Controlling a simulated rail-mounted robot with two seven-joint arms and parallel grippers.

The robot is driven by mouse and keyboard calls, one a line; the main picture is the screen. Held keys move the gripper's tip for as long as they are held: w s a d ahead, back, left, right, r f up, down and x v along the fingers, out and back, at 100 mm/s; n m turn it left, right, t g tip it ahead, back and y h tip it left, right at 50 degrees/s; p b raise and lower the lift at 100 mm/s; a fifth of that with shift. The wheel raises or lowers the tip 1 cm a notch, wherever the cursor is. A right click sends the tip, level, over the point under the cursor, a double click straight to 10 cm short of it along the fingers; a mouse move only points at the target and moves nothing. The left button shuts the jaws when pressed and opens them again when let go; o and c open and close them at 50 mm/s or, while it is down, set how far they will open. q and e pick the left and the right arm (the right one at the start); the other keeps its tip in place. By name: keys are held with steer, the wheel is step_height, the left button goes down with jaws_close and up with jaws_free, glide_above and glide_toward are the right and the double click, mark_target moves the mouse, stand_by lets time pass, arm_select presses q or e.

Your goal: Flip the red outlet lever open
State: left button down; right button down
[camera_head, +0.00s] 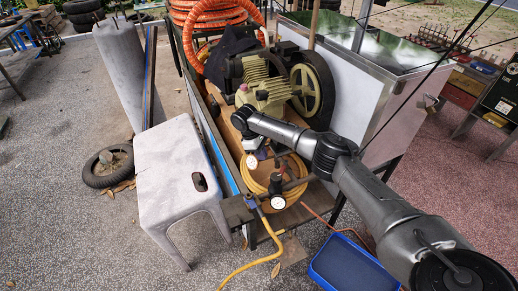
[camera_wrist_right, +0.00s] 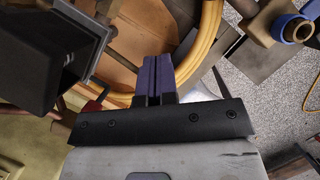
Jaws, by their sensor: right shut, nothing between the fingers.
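In the right wrist view a small red lever (camera_wrist_right: 95,104) shows low at the left, beside a dark block and partly hidden by it and by my gripper's body. I cannot make out the lever in the head view, so I cannot tell its position there. My right gripper (camera_wrist_right: 153,62) is shut and empty; its purple fingers lie together, to the right of the red lever and apart from it. In the head view this gripper (camera_head: 262,154) is small and partly hidden, above the cart near the coiled yellow hose (camera_head: 296,164). My left gripper is in neither view.
The compressor's belt wheel (camera_head: 313,90) stands behind my right arm. Gauges (camera_head: 278,202) and a blue fitting (camera_head: 249,202) sit at the cart's front end. A white stool (camera_head: 170,160) stands close on the left, and a blue tray (camera_head: 345,265) lies on the floor.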

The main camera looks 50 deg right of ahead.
mark_target(282, 171)
steer(key=s+d+f, duration=0.1)
steer(key=s+f, duration=0.2)
steer(key=s, duration=0.2)
steer(key=shift+s+d+f+b, duration=0.15)
steer(key=shift+s+f+b, duration=0.05)
steer(key=shift+f+b, duration=0.2)
steer(key=s+n+p, duration=0.1)
steer(key=p, duration=0.4)
steer(key=s+n+h+p, duration=0.1)
steer(key=p, duration=0.4)
steer(key=shift+r+n, duration=0.35)
steer(key=shift+n, duration=0.05)
steer(key=shift+s+f+p, duration=0.1)
steer(key=shift+f+p, duration=0.1)
steer(key=shift+p, duration=0.4)
steer(key=shift+f, duration=0.1)
